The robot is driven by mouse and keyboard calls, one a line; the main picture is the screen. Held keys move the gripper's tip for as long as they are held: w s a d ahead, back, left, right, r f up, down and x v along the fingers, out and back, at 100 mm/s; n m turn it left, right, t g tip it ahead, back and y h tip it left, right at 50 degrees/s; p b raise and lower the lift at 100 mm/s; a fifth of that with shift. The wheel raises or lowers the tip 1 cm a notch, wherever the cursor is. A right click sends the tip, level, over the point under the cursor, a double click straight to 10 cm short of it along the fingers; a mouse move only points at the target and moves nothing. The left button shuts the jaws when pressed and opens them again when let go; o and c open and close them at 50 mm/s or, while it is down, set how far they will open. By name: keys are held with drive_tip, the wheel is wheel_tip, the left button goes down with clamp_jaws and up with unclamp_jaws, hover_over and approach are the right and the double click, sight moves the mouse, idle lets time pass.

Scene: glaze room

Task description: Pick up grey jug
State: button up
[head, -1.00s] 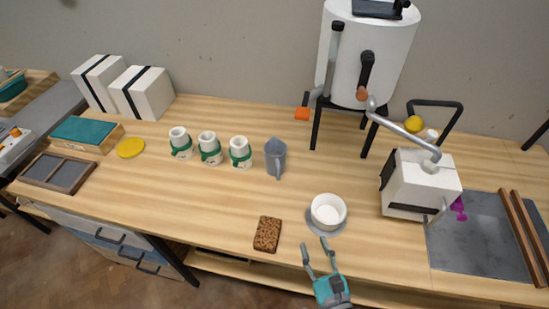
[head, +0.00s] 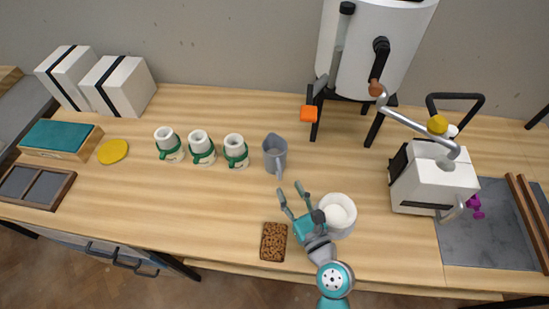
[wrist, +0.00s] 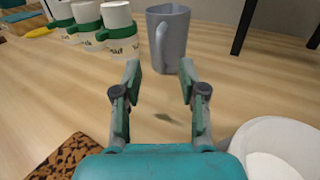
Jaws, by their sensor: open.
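The grey jug (head: 274,152) stands upright on the wooden worktop, right of the row of white cups. In the wrist view the jug (wrist: 172,38) is straight ahead at the top, its handle towards me. My gripper (head: 291,191) is open and empty over the worktop, on the near side of the jug and apart from it. In the wrist view the gripper's fingers (wrist: 160,77) are spread, with bare wood between them and the jug beyond their tips.
Three white cups with green bands (head: 202,147) stand left of the jug. A white bowl (head: 338,213) is close on my gripper's right, and a brown speckled block (head: 273,242) is at its near left. A white cylinder on black legs (head: 374,50) stands behind.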

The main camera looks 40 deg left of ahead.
sight(281, 174)
drive_tip(key=shift+x, duration=3.55)
clamp_jaws()
